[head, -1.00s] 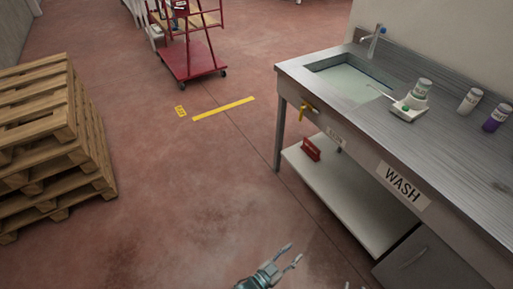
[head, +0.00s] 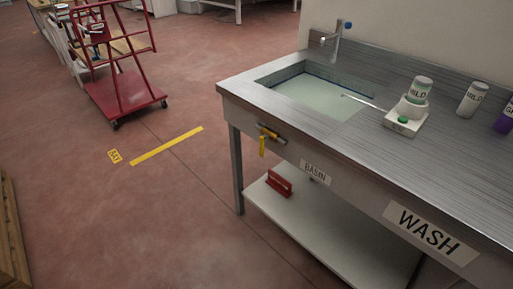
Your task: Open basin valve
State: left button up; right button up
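The basin (head: 318,92) is sunk in the left end of the steel wash counter (head: 375,141) and holds pale greenish liquid. On the counter's front face, below the basin, is a valve with a yellow lever handle (head: 263,143). The lever hangs downward from a small brass-coloured body. A "BASIN" label (head: 315,172) is to its right. A tap (head: 338,38) with a blue tip stands behind the basin. Neither of my grippers shows in the head view now.
A scale-like device with a bottle (head: 408,115) and other bottles (head: 472,99) stand on the counter. A lower shelf (head: 300,212) carries a red object (head: 279,183). A red cart (head: 124,95) stands at back left. Pallets (head: 12,240) edge the left. Floor before the valve is clear.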

aim_at(262, 147)
jog(key=i+j, duration=0.4)
jog(key=i, duration=0.15)
jog(key=i+j+u, duration=0.1)
jog(key=i+j, duration=0.7)
jog(key=i, duration=0.3)
